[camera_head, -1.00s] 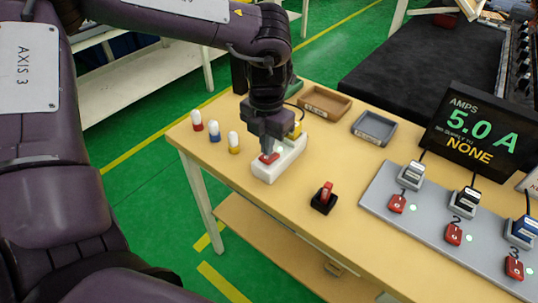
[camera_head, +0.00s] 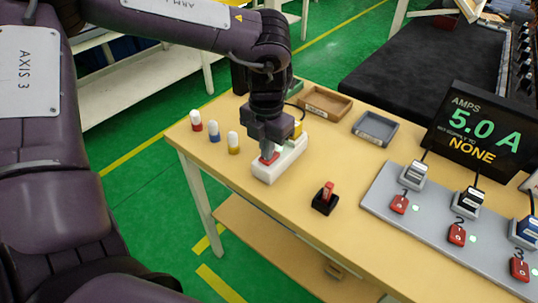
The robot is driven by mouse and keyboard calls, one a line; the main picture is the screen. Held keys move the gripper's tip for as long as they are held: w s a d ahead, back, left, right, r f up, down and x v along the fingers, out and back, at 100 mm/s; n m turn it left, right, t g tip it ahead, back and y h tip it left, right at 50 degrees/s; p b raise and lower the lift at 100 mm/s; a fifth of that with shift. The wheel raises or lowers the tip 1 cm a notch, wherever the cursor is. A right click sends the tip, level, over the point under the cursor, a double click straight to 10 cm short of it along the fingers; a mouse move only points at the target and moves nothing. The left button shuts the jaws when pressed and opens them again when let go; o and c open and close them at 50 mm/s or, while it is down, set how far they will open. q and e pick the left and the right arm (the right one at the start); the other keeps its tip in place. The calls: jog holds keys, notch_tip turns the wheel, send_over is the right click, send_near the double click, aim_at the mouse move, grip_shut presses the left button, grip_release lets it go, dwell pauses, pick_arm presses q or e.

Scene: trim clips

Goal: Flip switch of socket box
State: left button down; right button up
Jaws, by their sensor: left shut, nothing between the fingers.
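Nothing is held. My right gripper is not in view.
White-topped red, blue and yellow pieces (camera_head: 214,135) stand left of the box. A black base with a red lever (camera_head: 325,199) is to its right. A grey panel (camera_head: 390,215) with numbered switches, a display reading 5.0 A (camera_head: 474,130) and two trays (camera_head: 325,103) are also on the table.

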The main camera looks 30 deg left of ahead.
pick_arm(q)
jog(key=shift+f, duration=0.15)
jog(key=shift+w+r+p, duration=0.1)
jog(key=shift+r+p, duration=0.3)
jog(key=shift+r, duration=0.3)
jog(key=shift+r+p, duration=1.8)
jog(key=shift+r, duration=1.1)
jog(key=shift+f, duration=0.1)
